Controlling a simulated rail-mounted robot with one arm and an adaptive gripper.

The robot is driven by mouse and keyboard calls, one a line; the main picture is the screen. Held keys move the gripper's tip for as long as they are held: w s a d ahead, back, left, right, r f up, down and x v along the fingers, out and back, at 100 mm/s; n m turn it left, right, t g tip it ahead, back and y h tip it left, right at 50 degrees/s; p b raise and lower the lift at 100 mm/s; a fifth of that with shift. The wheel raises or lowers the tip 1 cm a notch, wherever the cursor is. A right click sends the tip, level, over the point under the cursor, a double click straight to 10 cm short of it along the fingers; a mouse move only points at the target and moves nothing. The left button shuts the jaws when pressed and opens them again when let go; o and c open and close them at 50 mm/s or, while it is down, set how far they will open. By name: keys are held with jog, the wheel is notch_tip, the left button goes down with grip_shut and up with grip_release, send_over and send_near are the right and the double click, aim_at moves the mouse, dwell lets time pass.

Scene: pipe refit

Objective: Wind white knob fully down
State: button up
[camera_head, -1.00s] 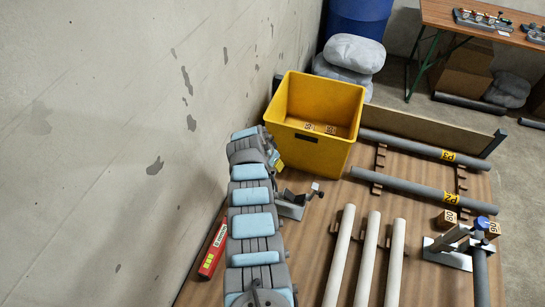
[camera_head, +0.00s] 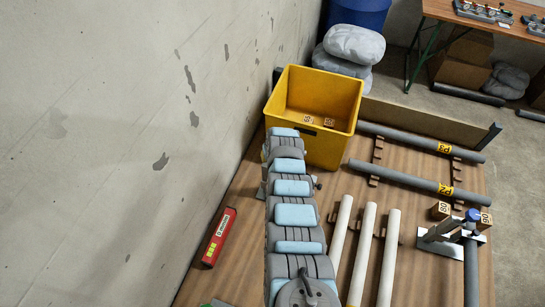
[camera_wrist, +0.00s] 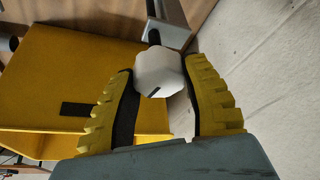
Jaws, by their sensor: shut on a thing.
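In the wrist view the white knob (camera_wrist: 158,70) sits between the two yellow ribbed fingers of my gripper (camera_wrist: 160,92), near their tips. The fingers are closed on it, one on each side. A dark shaft shows behind the knob and leads to a grey metal clamp bracket (camera_wrist: 175,32) at the top of the view. In the head view my arm covers the knob and my gripper. Only a small part of the clamp (camera_head: 316,184) shows there, at the arm's right edge.
A yellow bin (camera_head: 335,148) stands just beyond my arm, and its wall (camera_wrist: 60,80) is close beside the fingers in the wrist view. A red box (camera_head: 219,238) lies left of my arm by the wall. White pipes (camera_head: 364,250) lie on its right.

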jog(key=n+b, duration=0.1)
jog(key=b, duration=0.1)
jog(key=n+y+b, duration=0.1)
jog(key=n+b, duration=0.1)
jog(key=shift+f, duration=0.35)
jog(key=n+b, duration=0.2)
jog(key=b, duration=0.2)
jog(key=n+g+y+b, duration=0.1)
jog(key=n+b, duration=0.1)
jog(key=b, duration=0.2)
jog(key=shift+g+b, duration=0.3)
jog(key=n+b, duration=0.2)
jog(key=b, duration=0.3)
jog(key=shift+g+y, duration=0.3)
jog(key=shift+r+n+b, duration=0.1)
jog(key=shift+n+b, duration=0.2)
jog(key=shift+b, duration=0.25)
jog(key=shift+r+n+b, duration=0.25)
jog(key=shift+n+b, duration=0.15)
jog(key=shift+b, duration=0.6)
jog(key=o, duration=1.2)
